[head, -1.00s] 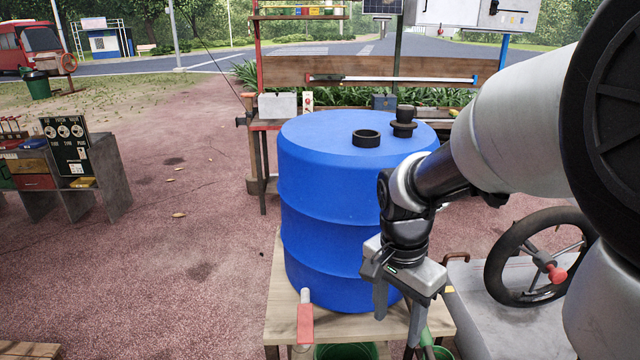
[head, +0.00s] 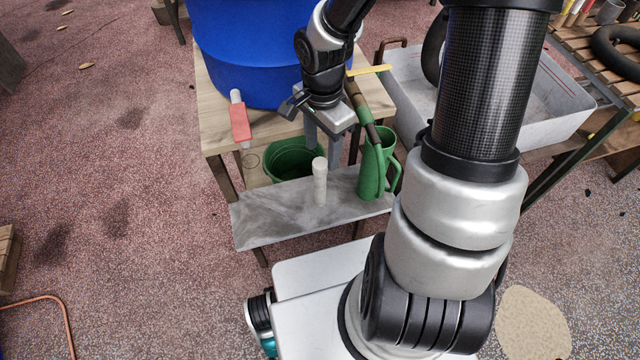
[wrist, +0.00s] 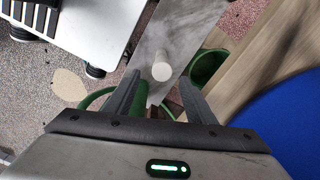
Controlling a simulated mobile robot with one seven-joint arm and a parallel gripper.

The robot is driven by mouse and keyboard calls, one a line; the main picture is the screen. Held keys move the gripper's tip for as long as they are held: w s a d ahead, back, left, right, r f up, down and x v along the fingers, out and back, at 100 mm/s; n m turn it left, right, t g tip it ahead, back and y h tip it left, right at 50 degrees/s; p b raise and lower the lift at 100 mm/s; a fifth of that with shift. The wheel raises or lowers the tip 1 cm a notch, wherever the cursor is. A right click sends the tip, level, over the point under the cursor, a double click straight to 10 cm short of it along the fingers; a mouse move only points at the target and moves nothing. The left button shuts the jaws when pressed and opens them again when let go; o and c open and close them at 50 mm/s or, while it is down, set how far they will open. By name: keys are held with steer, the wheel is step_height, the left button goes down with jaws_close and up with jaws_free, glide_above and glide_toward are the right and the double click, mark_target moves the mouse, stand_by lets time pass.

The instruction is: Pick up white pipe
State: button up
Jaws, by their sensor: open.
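The white pipe (head: 319,181) is a short upright cylinder standing on a grey lower shelf (head: 270,223). In the wrist view the white pipe (wrist: 162,70) shows from above, beyond the fingertips and between their lines. My gripper (head: 322,160) is open and empty, pointing down above and behind the pipe in the head view. In the wrist view my gripper (wrist: 160,90) has its two fingers spread apart, and neither visibly touches the pipe.
A green bucket (head: 290,160) and a green watering can (head: 372,165) stand close on either side of the pipe. A blue barrel (head: 238,50) stands on the wooden table (head: 212,110) above, with a red-and-white object (head: 239,120) at its edge.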

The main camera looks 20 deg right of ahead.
mark_target(320, 163)
steer(key=f, duration=0.2)
steer(key=f+b, duration=0.1)
steer(key=f, duration=0.1)
steer(key=f+b, duration=0.1)
steer(key=shift+w+a+f, duration=0.1)
steer(key=shift+a+f, duration=0.15)
steer(key=shift+f, duration=0.15)
jaws_close()
